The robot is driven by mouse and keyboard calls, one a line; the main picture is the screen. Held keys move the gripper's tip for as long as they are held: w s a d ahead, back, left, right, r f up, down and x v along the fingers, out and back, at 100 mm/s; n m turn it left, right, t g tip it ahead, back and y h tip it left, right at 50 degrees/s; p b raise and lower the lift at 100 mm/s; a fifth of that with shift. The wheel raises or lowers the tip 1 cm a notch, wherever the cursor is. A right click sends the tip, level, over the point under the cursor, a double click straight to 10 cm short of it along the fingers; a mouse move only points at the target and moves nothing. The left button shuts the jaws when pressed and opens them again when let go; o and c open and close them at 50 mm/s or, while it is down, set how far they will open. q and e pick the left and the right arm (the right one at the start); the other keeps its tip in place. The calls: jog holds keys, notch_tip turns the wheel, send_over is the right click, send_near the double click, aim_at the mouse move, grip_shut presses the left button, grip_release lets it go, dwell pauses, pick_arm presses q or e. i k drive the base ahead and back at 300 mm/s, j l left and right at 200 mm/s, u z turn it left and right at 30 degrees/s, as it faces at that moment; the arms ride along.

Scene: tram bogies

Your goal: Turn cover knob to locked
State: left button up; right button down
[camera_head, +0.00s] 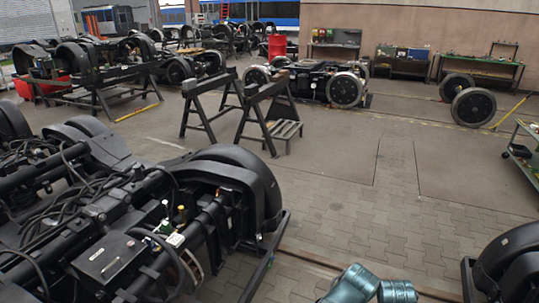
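A black bogie (203,213) fills the lower left, with cables, pipes and a rounded black cover (245,178) over its near end. A flat black box (108,258) with a small white label sits on it, close to the bottom edge. Small yellow-green and brass-coloured fittings stand near the box. I cannot make out a cover knob for certain, nor its position. Teal and grey links of my own arm show at the bottom edge, right of the bogie and apart from it. Neither gripper is in view.
Another dark bogie part (510,265) is at the lower right. Black trestles (262,115) stand mid-floor. A bogie with wheels (325,85) and a loose wheelset (470,103) are further back. A green trolley (527,150) is at the right edge. The paved floor (400,190) between is clear.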

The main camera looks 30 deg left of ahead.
aim_at(130, 245)
jog(key=i+u, duration=0.3)
jog(key=i, duration=0.15)
jog(key=i+l+u, duration=0.25)
jog(key=i, duration=0.15)
jog(key=i+u, duration=0.25)
jog(key=u, duration=0.15)
jog(key=i+u, duration=0.55)
jog(key=u, duration=0.2)
jog(key=i+l+u, duration=0.2)
jog(key=u, duration=0.2)
